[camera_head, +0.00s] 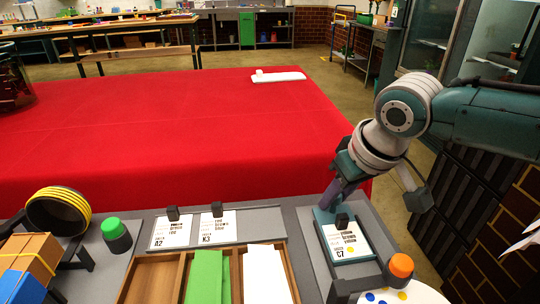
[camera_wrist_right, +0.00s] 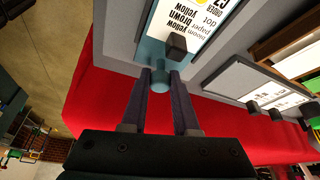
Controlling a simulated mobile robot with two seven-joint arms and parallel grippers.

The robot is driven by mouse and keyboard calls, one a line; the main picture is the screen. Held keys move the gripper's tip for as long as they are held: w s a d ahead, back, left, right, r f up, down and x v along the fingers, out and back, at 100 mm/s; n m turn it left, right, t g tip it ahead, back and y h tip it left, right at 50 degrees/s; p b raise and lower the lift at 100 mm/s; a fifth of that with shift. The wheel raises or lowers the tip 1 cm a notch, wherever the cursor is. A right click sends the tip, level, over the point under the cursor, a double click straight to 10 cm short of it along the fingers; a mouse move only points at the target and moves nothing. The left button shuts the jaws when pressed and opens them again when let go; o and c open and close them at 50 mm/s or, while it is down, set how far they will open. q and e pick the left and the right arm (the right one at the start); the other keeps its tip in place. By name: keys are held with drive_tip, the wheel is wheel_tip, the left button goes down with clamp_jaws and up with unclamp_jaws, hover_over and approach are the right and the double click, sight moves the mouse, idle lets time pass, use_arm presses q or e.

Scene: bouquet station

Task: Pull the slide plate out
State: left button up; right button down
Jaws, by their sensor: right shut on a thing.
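The slide plate (camera_head: 321,232) is teal and carries a white card (camera_head: 347,240) marked C7 with a dark clip block on it. It lies in a grey bay at the right of the station. The plate also shows in the right wrist view (camera_wrist_right: 151,52), with a round teal knob (camera_wrist_right: 160,86) at its edge. My right gripper (camera_head: 329,203) is at the plate's far left corner. In the right wrist view its two dark fingers (camera_wrist_right: 160,80) are shut on the knob. My left gripper is not in view.
Cards A2 (camera_head: 171,233) and K3 (camera_head: 218,228) lie to the left.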

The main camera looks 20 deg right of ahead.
drive_tip(key=shift+s, duration=0.1)
drive_tip(key=c, duration=0.7)
unclamp_jaws()
drive_tip(key=shift+s+r, duration=0.1)
drive_tip(key=shift+r, duration=0.3)
drive_tip(key=p+v, duration=0.3)
drive_tip(key=v, duration=0.6)
